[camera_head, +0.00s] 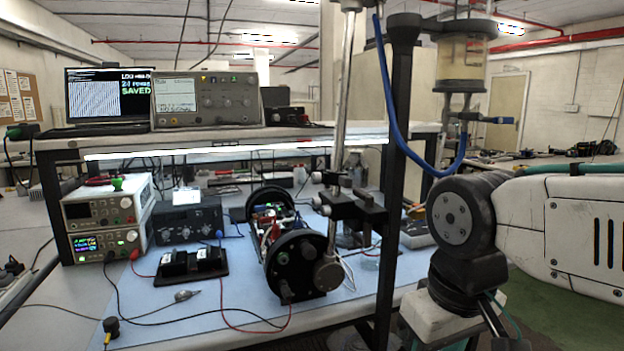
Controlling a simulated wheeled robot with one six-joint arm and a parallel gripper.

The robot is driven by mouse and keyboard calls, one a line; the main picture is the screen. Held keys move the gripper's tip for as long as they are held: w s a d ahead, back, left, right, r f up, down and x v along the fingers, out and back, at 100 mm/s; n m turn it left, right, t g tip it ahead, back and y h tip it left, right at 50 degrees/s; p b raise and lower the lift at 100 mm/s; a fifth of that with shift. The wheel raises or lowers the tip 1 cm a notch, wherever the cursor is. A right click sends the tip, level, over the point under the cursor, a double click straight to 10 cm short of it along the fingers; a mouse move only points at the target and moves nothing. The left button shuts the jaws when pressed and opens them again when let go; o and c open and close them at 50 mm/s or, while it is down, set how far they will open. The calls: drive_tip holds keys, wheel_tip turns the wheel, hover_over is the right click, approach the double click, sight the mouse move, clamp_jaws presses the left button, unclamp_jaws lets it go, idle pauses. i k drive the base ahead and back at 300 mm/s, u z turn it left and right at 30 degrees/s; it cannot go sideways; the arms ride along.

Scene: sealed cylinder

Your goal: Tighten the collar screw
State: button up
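An open cylinder frame with black round end caps (297,265) lies on the blue mat (215,300), with wires and electronics between the caps. A metal pole (342,100) stands just right of it. A dark clamp with small knobs (352,207) sits on the pole, and a round metal piece (329,276) is at the pole's lower end, close to the near end cap. I cannot make out which small part is the collar screw. My arm comes in from the right and bends down. My gripper is not visible.
A black upright post (395,170) and a blue hose (388,90) stand between my arm and the cylinder.

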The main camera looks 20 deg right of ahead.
sight(316, 177)
drive_tip(key=u, duration=0.5)
drive_tip(key=k, duration=0.6)
drive_tip(key=u, duration=0.9)
drive_tip(key=i, duration=1.3)
drive_tip(key=z, duration=0.95)
